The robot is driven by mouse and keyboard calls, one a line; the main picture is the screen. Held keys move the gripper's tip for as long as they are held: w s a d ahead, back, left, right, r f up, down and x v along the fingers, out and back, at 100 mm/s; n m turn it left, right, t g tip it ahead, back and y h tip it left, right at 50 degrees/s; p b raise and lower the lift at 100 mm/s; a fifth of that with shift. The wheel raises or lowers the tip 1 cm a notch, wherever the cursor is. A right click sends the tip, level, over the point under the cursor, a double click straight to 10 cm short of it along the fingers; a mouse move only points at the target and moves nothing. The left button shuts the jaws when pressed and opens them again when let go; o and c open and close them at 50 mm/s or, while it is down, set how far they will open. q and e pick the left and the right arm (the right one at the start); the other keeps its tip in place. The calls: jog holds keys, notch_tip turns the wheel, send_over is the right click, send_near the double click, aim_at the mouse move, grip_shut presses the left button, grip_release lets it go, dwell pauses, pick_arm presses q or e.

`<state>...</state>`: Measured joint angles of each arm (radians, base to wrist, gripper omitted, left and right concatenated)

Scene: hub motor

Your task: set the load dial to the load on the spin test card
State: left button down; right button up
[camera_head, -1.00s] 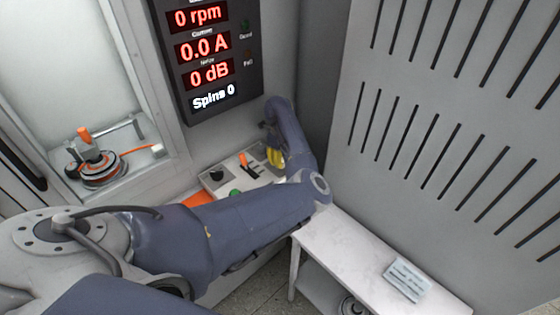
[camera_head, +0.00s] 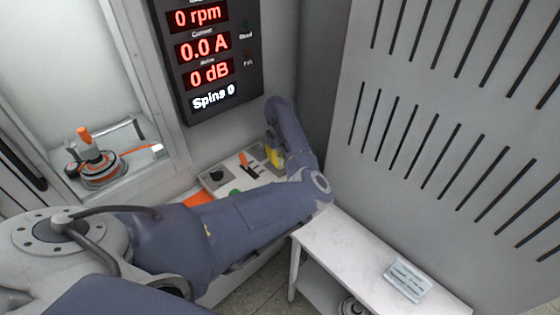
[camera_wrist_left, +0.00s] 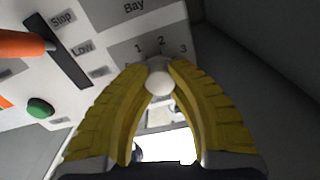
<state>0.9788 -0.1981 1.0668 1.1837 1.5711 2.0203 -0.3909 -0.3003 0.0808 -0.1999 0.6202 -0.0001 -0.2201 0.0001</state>
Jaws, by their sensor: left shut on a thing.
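My left gripper (camera_head: 273,156), with yellow fingers, is at the right end of the control panel (camera_head: 213,187). In the left wrist view its fingertips (camera_wrist_left: 158,70) are shut on a small pale round knob (camera_wrist_left: 158,83). The numbers 1, 2 and 3 stand around the knob, below the word "Bay"; I cannot tell if this is the load dial. Its pointer is not clear, and the head view hides the knob. A black knob (camera_head: 217,175) is at the panel's left. A pale card (camera_head: 408,280) lies on the bench, its text unreadable. My right gripper is not seen.
An orange-handled lever (camera_head: 243,159) and a green button (camera_head: 235,192) are left of my gripper. The display (camera_head: 207,55) reads 0 rpm, 0.0 A, 0 dB, Spins 0. A motor (camera_head: 100,168) sits in the chamber. A slotted wall (camera_head: 440,130) stands close right.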

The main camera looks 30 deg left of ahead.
aim_at(280, 160)
pick_arm(q)
jog(key=c, duration=1.1)
grip_release()
jog(key=shift+o, duration=0.2)
jog(key=shift+r, duration=0.1)
notch_tip(280, 160, up, 12)
